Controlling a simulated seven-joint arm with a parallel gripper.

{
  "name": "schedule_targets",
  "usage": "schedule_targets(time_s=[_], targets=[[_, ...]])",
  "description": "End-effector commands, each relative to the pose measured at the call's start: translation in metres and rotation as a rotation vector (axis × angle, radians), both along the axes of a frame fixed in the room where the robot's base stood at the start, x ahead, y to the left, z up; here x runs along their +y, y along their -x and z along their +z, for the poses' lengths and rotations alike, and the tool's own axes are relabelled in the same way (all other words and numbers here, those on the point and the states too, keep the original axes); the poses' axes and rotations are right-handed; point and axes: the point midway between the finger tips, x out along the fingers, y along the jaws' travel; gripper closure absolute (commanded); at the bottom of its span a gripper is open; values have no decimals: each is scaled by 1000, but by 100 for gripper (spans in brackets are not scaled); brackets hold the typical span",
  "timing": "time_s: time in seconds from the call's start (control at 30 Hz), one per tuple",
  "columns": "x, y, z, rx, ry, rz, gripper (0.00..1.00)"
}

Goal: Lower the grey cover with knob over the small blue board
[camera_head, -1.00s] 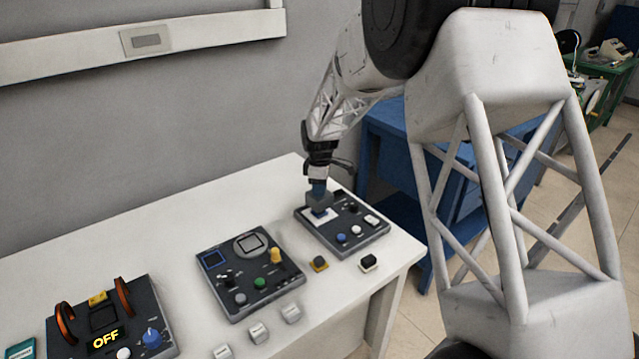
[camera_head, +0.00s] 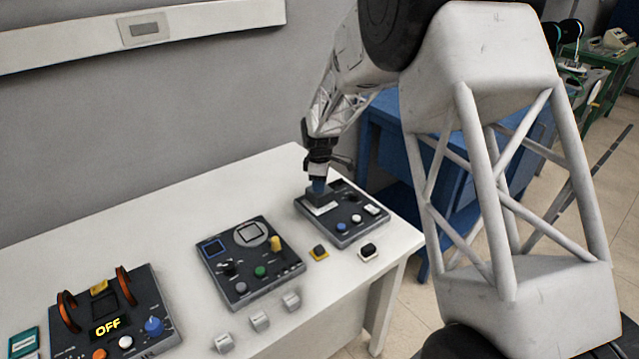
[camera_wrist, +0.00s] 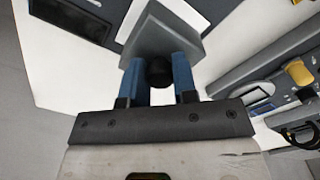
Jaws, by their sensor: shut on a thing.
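My gripper (camera_head: 318,186) is shut on the black knob (camera_wrist: 160,71) of the grey cover, one blue finger on each side. The grey cover (camera_head: 321,198) is at the left part of the right-hand dark panel (camera_head: 338,229), over a white patch (camera_head: 321,210). In the wrist view the cover (camera_wrist: 165,32) shows just beyond the blue fingertips. I cannot tell whether it touches the panel or hangs slightly above it. No small blue board shows clearly there; anything under the cover is hidden.
A panel with orange coils (camera_head: 69,311) reads OFF at left. A teal piece (camera_head: 23,343) lies at the left edge. Small yellow (camera_head: 319,253) and black (camera_head: 368,250) blocks sit near the front edge.

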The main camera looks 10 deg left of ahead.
Motion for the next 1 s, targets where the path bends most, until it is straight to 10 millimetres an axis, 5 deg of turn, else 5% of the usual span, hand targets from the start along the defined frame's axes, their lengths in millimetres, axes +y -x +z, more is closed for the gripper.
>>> schedule_targets(time_s=[1.0], targets=[[0, 0, -5, 0, 0, 0, 100]])
